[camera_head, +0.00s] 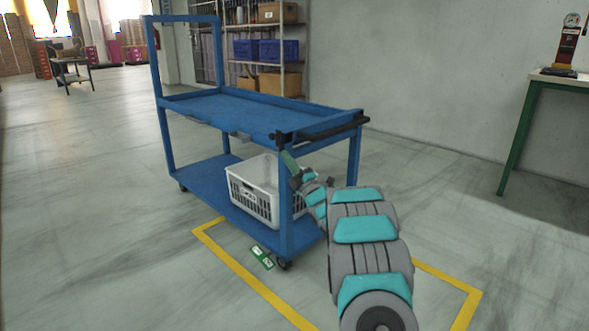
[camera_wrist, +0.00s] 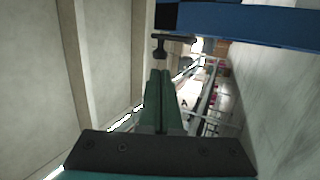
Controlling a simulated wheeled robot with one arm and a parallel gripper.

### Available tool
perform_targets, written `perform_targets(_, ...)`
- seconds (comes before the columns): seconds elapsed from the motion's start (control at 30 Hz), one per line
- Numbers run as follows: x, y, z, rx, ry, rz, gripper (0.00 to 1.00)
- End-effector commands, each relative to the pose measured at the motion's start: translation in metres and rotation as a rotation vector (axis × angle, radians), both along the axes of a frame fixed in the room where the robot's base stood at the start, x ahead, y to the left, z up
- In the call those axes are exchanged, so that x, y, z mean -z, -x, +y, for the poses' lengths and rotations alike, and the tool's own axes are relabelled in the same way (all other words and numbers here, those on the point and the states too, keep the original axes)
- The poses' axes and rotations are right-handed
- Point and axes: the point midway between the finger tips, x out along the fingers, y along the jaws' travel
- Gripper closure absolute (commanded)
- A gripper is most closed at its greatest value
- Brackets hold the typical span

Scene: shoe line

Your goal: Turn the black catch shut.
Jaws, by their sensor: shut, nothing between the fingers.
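The black catch (camera_head: 280,139) is at the near top corner of the blue cart (camera_head: 240,112), by the corner post. In the wrist view a black T-shaped piece (camera_wrist: 172,38), which looks like the catch, stands just beyond my fingertips. My gripper (camera_head: 286,154) is just below the catch in the head view, its green fingers pointing up toward it. In the wrist view my gripper (camera_wrist: 159,73) has its green fingers together with nothing between them. A small gap shows between the fingertips and the black piece. I cannot tell the exact turn of the catch.
A black push handle (camera_head: 335,128) runs along the cart's near end, right of the catch. A white crate (camera_head: 252,190) sits on the lower shelf behind my wrist. Yellow tape (camera_head: 250,281) marks the floor around the cart. The cart's top is empty.

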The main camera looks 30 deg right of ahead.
Motion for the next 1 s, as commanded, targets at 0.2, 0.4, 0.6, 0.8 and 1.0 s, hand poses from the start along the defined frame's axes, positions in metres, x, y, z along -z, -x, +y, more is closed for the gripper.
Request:
perform_targets(0.2, -0.016, -0.032, 0.003, 0.001, -0.001, -0.002, 1.00)
perform_targets(0.4, -0.025, -0.049, 0.005, 0.001, -0.002, -0.002, 1.00)
perform_targets(0.6, -0.027, -0.054, 0.005, 0.002, -0.002, 0.000, 1.00)
perform_targets(0.8, -0.027, -0.054, 0.005, 0.001, -0.002, 0.000, 1.00)
perform_targets(1.0, -0.028, -0.054, 0.005, 0.001, 0.000, 0.006, 1.00)
